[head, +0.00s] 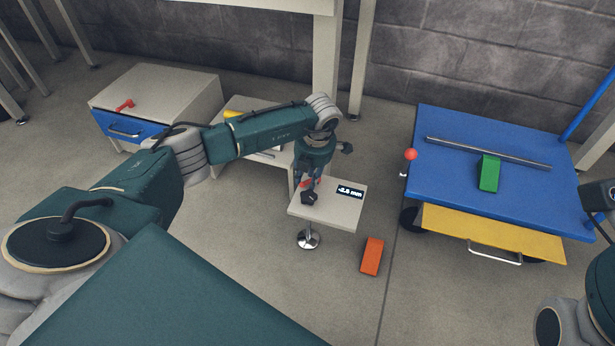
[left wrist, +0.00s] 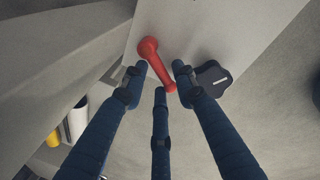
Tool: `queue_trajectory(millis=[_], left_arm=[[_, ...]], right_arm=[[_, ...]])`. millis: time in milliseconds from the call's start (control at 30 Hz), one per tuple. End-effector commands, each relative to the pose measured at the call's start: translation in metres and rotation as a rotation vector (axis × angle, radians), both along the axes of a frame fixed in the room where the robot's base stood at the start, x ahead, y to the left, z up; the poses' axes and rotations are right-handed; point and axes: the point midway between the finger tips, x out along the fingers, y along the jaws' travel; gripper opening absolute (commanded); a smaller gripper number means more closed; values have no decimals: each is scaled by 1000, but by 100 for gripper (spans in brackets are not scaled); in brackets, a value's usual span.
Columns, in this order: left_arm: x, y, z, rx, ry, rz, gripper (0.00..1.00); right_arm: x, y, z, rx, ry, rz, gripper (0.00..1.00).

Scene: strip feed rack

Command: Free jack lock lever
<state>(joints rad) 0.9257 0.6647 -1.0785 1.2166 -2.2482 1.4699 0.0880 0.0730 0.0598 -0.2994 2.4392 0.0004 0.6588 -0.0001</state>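The jack is a small pale block (head: 342,213) with a display reading about -2.6 mm, on a round chrome foot (head: 308,239). Its red lock lever (left wrist: 156,62) has a round hub and a tapering arm in the left wrist view. In the head view only a bit of red shows beside the fingers. My left gripper (head: 308,190) is at the jack's left end, over the lever. Its fingers (left wrist: 159,72) are apart, with the lever's arm between them; contact is unclear. A dark knob (left wrist: 212,77) sits right of the fingers. My right gripper is partly seen at the right edge.
A blue cart (head: 450,175) with a red knob (head: 411,154), a steel bar and a green block (head: 489,173) stands at right. An orange block (head: 372,256) lies on the floor. A cabinet with a blue drawer (head: 126,128) and another red lever (head: 125,105) stands left.

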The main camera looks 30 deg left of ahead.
Motion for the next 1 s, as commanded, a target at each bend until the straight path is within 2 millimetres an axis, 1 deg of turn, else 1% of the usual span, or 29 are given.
queue_trajectory(millis=[167, 400, 533, 700, 1000], left_arm=[[0, -4, 27, 0, -5, -1, 28], [-4, -14, 78, 0, -5, -1, 28], [-6, -17, 99, 1, -3, 2, 28], [-8, -20, 113, 1, 0, 0, 28], [-8, -20, 115, 0, 0, 1, 28]], right_arm=[[0, 0, 0, 0, 0, 0, 78], [0, 0, 0, 0, -1, 0, 78], [0, 0, 0, 0, -1, 0, 78], [0, 0, 0, 0, -1, 0, 78], [-1, 0, 0, -1, -1, 0, 78]])
